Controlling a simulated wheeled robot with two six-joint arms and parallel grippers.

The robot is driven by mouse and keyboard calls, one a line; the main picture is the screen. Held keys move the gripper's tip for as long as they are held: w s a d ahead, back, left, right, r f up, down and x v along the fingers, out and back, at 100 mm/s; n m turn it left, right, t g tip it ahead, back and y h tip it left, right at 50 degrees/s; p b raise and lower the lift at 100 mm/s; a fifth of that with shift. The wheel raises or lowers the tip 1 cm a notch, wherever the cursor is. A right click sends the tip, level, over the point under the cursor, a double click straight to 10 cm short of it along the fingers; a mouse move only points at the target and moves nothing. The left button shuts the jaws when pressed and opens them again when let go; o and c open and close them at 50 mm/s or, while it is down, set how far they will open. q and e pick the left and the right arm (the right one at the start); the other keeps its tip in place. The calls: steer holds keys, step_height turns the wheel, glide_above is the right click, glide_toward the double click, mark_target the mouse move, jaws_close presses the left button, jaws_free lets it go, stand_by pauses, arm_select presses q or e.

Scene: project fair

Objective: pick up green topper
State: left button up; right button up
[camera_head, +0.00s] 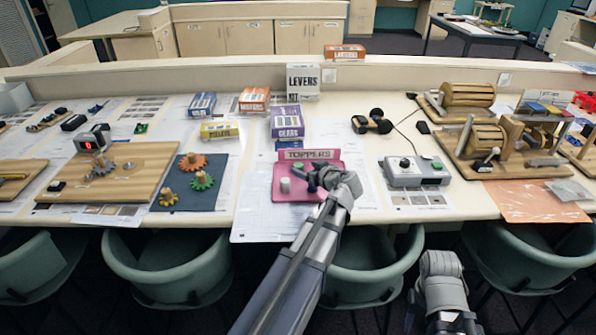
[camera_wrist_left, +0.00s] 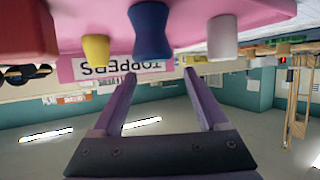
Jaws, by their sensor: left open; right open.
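The pink toppers tray (camera_head: 290,196) lies on the table in front of a TOPPERS sign (camera_head: 308,154). A white topper (camera_head: 285,185) stands at its left. My left gripper (camera_head: 314,181) is over the tray's right part and hides much of it. The left wrist view is upside down and shows the tray (camera_wrist_left: 180,15) with a red topper (camera_wrist_left: 28,30), a yellow topper (camera_wrist_left: 96,50), a blue topper (camera_wrist_left: 151,30) and the white topper (camera_wrist_left: 222,38). The left fingers (camera_wrist_left: 160,74) are open and empty. My right gripper (camera_head: 441,268) is open, low before the table.
Right of the tray is a grey control box (camera_head: 414,172); behind it is a black dumbbell-shaped object (camera_head: 372,122). A dark mat (camera_head: 180,197) with gears lies left. Small boxes, including a purple one (camera_head: 287,122), stand behind. Green chairs (camera_head: 165,262) line the front edge.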

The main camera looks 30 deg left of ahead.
mark_target(299, 165)
arm_select(q)
steer(key=b+x, duration=0.1)
steer(key=x, duration=0.3)
steer(key=shift+w+d+f+b, duration=0.2)
steer(key=shift+d+f+b, duration=0.05)
steer(key=shift+b, duration=0.1)
steer(key=shift+w+a, duration=0.1)
steer(key=shift+a, duration=0.2)
steer(key=shift+c, duration=0.3)
jaws_close()
